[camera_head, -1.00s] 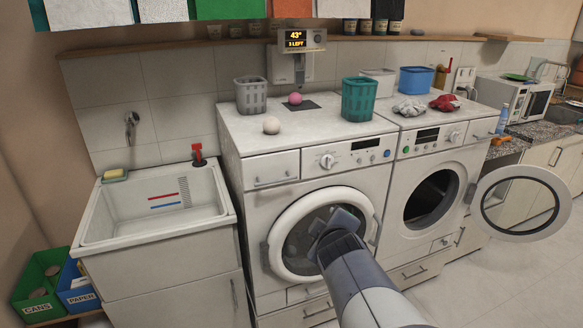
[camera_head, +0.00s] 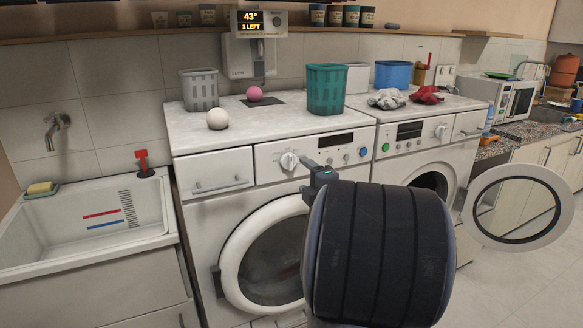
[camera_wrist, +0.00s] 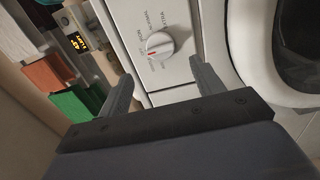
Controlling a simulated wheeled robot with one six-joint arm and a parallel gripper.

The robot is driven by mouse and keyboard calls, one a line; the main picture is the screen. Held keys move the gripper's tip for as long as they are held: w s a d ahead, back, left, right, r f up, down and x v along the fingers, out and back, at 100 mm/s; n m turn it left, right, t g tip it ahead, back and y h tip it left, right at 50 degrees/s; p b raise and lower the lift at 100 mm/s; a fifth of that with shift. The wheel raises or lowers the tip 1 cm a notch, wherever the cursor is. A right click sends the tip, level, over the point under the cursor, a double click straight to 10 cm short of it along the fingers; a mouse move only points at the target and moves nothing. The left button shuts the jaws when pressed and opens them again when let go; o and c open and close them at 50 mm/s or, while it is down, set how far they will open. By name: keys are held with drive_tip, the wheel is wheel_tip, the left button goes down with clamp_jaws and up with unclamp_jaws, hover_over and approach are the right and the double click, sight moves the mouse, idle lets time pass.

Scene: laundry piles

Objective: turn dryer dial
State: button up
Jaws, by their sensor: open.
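A round white dial (camera_head: 289,161) sits on the front panel of the left front-loading machine (camera_head: 212,228). In the wrist view the dial (camera_wrist: 160,45) has a red mark and printed labels around it. My gripper (camera_wrist: 160,69) is open, its two fingers spread to either side of the dial in that view. The fingertips appear short of the dial, and nothing is between them. In the head view my gripper (camera_head: 310,165) is just right of the dial, mostly hidden behind my dark arm. The left machine's round door (camera_head: 234,262) is shut.
The right machine (camera_head: 400,150) has its round door (camera_head: 556,220) swung open to the right. A sink (camera_head: 80,225) stands at the left. Baskets, a white ball (camera_head: 217,119), a pink ball (camera_head: 254,94) and cloths sit on top.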

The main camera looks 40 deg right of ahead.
sight(291, 164)
drive_tip(key=x, duration=0.8)
drive_tip(key=c, duration=1)
drive_tip(key=shift+o, duration=0.2)
